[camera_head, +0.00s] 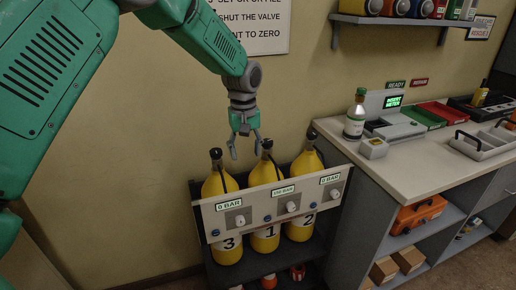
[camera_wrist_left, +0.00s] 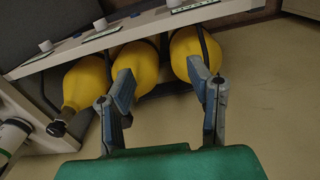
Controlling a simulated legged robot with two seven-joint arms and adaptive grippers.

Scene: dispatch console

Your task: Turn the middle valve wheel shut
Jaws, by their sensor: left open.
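Three yellow cylinders stand in a rack behind a grey panel (camera_head: 263,213). The panel carries three pale valve wheels. The middle valve wheel (camera_head: 291,206) sits under a small label that seems to show a bar reading; the left wheel (camera_head: 240,220) and right wheel (camera_head: 335,194) sit beside labels reading 0 BAR. My left gripper (camera_head: 246,152) is open and empty, above the rack and close to the middle cylinder's black top. In the left wrist view its spread fingers (camera_wrist_left: 162,72) point toward the cylinders, and the middle wheel (camera_wrist_left: 103,26) shows beyond them. My right gripper is out of view.
A counter (camera_head: 420,150) stands right of the rack, with a green-capped bottle (camera_head: 355,117), a display unit and trays. Shelves under it hold an orange case (camera_head: 417,214) and boxes. A wall sign (camera_head: 251,25) hangs behind my arm. Open floor lies left of the rack.

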